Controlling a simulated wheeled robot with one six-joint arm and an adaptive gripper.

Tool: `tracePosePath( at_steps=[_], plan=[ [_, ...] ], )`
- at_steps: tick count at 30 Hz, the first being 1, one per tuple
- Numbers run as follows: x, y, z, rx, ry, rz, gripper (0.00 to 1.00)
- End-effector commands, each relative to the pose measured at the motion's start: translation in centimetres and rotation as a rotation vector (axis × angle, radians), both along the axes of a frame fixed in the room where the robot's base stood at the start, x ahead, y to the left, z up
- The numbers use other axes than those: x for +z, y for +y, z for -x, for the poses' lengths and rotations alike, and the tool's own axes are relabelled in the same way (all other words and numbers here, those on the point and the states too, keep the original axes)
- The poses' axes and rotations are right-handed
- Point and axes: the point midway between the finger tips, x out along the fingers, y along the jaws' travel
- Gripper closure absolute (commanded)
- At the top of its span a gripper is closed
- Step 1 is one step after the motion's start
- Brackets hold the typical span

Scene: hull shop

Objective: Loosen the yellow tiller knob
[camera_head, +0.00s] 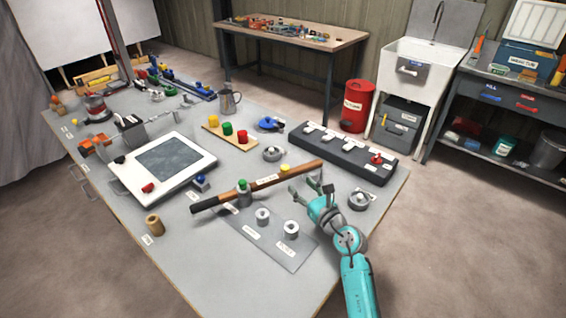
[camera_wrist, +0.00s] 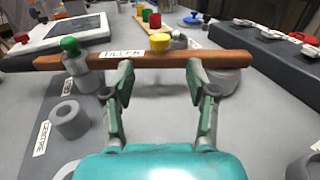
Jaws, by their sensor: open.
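The yellow tiller knob (camera_head: 284,168) sits on the far side of the brown wooden tiller (camera_head: 258,186), toward its right end. In the wrist view the yellow knob (camera_wrist: 160,42) shows just beyond the bar, centred between my fingers. A label reading TILLER (camera_wrist: 122,53) is on the bar, left of the knob. A green knob (camera_wrist: 69,45) tops a grey post near the bar's left part. My gripper (camera_head: 305,187) is open and empty, on the near side of the bar; in the wrist view its fingers (camera_wrist: 159,72) stand wide apart and low. Contact with the bar cannot be told.
Grey ring-shaped pieces (camera_wrist: 71,120) stand on the near plate, one by a CENTRE label. A dark switch panel (camera_head: 342,150) lies to the right. Behind are a board with coloured knobs (camera_head: 229,133) and a grey mug (camera_head: 229,98). A framed white tray (camera_head: 186,188) is left.

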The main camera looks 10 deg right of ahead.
Motion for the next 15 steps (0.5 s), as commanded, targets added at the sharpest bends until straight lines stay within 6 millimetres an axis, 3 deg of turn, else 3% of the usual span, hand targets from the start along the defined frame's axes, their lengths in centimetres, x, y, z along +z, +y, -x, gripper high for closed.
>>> tracePosePath(
  at_steps=[5, 15],
  plan=[
    [0.2, 0.5, -1.6, 0.000, -0.003, 0.000, 0.43],
    [0.1, 2.1, -7.3, 0.001, -0.002, -0.002, 0.43]
  ],
)
